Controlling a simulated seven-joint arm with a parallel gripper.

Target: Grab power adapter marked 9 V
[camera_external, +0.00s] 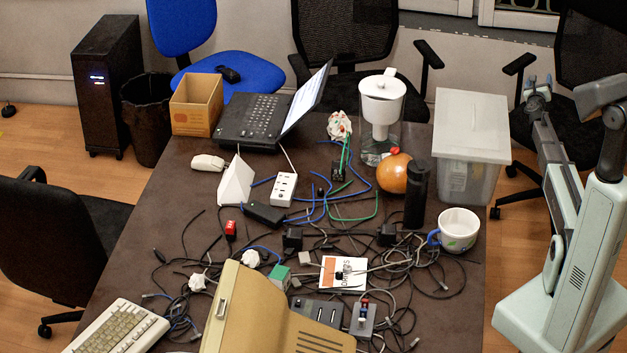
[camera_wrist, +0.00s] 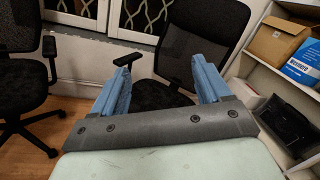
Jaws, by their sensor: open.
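Several power adapters lie among tangled cables on the dark table (camera_external: 160,215). They include a black adapter (camera_external: 292,238) near the middle, another black adapter (camera_external: 387,235) to its right, a longer black block (camera_external: 264,214), and white plugs (camera_external: 198,283) nearer the front. No 9 V marking is readable, so I cannot tell which one bears it. My gripper (camera_external: 538,83) is raised at the right, off the table and away from the adapters. In the wrist view my gripper (camera_wrist: 160,72) is open and empty, its blue fingers wide apart, facing chairs and a wall.
A lidded clear bin (camera_external: 470,175), a cup (camera_external: 458,230), a black bottle (camera_external: 416,195), an orange round object (camera_external: 393,173) and a water pitcher (camera_external: 381,110) stand on the table's right. A laptop (camera_external: 250,120) is behind. A beige casing (camera_external: 255,315) blocks part of the front.

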